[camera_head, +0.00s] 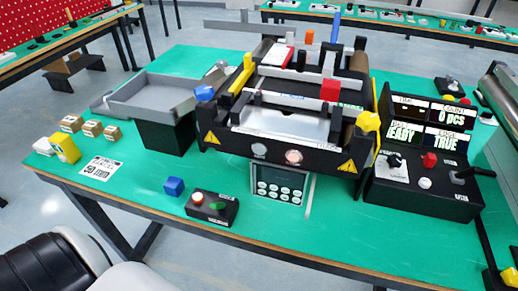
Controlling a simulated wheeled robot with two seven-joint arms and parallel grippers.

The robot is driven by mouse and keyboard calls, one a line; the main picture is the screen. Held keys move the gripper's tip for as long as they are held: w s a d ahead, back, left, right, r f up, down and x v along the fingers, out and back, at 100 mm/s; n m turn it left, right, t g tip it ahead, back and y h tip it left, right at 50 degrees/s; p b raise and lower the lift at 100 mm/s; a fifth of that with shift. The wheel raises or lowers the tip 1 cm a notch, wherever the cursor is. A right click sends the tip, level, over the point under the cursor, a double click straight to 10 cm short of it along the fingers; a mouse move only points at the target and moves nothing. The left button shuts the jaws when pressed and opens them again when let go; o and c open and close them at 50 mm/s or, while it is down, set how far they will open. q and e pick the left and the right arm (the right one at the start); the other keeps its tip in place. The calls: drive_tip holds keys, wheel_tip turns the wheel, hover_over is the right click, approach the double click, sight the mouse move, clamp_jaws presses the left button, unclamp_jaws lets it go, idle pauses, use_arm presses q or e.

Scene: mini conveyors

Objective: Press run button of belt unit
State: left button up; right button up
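The black belt unit (228,138) stands in the middle of the green table, with two round buttons on its front face: a pale grey one (259,150) and a reddish-white lit one (293,157). The labels are too small to read, so I cannot tell which is the run button. Neither of my grippers is in view.
A grey tray (150,98) on a black stand and small tan boxes (72,123) are at left. A black console (425,195) at right shows "READY", "TRUE" and "0 pcs". The front table strip is mostly clear.

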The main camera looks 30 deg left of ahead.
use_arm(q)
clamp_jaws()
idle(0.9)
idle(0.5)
